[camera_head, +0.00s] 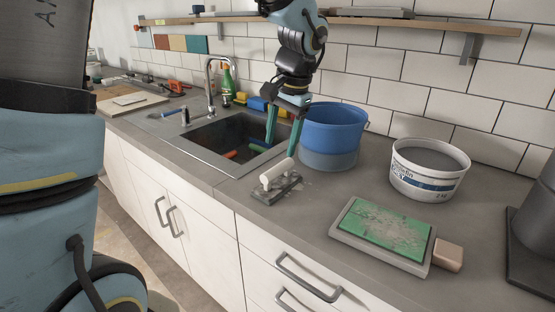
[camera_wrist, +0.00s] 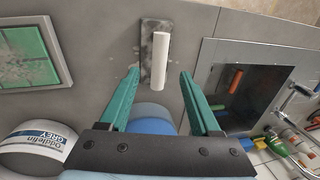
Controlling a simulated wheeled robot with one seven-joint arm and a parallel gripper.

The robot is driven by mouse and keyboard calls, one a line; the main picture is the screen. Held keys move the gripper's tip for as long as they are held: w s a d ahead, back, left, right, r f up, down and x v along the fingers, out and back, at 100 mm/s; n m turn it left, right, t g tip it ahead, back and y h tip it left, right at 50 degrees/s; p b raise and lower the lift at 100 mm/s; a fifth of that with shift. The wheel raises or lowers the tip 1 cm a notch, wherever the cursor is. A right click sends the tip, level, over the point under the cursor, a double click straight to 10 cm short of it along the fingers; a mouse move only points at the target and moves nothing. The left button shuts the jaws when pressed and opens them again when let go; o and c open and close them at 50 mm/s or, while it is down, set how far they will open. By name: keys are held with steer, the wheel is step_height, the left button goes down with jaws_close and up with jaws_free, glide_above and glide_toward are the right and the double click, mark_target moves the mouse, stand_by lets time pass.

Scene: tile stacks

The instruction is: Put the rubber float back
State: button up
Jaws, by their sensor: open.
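The rubber float (camera_head: 270,195) lies on the grey counter in front of the blue bucket, its pale cylindrical handle facing up. In the wrist view the float (camera_wrist: 148,38) has a dark, stained plate, and its white handle lines up with the gap between my fingers. My gripper (camera_head: 282,147) is open and empty, pointing down just behind and above the float. My two teal fingers (camera_wrist: 159,74) stand wide apart. The exact height of my fingertips over the handle is hard to tell.
A blue bucket (camera_head: 333,130) stands close beside my gripper. A white grout tub (camera_head: 428,170) and a green-topped board (camera_head: 385,229) on a grey tray are to the right. The sink (camera_head: 228,137) with faucet is left. A wooden shelf (camera_head: 440,25) runs along the wall.

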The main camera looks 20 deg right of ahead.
steer(key=a+f+n, duration=0.2)
steer(key=a+n, duration=0.1)
steer(key=a, duration=0.7)
steer(key=s+a+f+n, duration=0.1)
steer(key=a+n, duration=0.3)
steer(key=a, duration=0.6)
steer(key=a+f+n+h, duration=0.1)
steer(key=a+f+n, duration=0.3)
steer(key=a, duration=0.6)
steer(key=shift+s+g, duration=0.3)
steer(key=shift+a, duration=0.1)
